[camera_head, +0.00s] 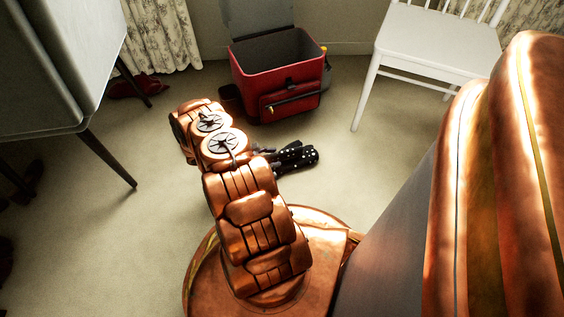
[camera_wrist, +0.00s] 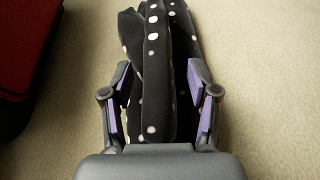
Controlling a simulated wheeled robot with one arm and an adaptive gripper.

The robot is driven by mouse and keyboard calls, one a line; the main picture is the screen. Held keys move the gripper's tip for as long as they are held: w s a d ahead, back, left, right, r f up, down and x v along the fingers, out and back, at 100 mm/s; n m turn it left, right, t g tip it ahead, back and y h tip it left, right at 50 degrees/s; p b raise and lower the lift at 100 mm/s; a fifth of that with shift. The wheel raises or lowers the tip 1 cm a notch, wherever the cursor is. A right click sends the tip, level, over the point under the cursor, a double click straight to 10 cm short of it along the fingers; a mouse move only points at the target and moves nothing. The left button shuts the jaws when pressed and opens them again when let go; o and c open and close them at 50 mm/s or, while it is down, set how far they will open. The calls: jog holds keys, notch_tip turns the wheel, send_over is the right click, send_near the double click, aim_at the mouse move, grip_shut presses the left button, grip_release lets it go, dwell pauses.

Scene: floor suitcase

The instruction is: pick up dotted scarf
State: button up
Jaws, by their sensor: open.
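The dotted scarf (camera_head: 300,157) is black with white dots and lies on the carpet in front of the suitcase in the head view. In the wrist view the scarf (camera_wrist: 157,65) runs up the middle of the picture between the fingers. My gripper (camera_wrist: 162,95) is open, with one purple-padded finger on each side of the scarf. I cannot tell whether the pads touch the cloth. In the head view my arm hides most of the gripper and part of the scarf.
An open red suitcase (camera_head: 290,80) stands behind the scarf; its red side (camera_wrist: 18,50) shows at the left of the wrist view. A white chair (camera_head: 438,42) is at the back right. A grey cabinet (camera_head: 60,60) stands on the left. Carpet (camera_head: 375,190) right of the scarf is clear.

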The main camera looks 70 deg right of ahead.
grip_shut()
dwell(0.5)
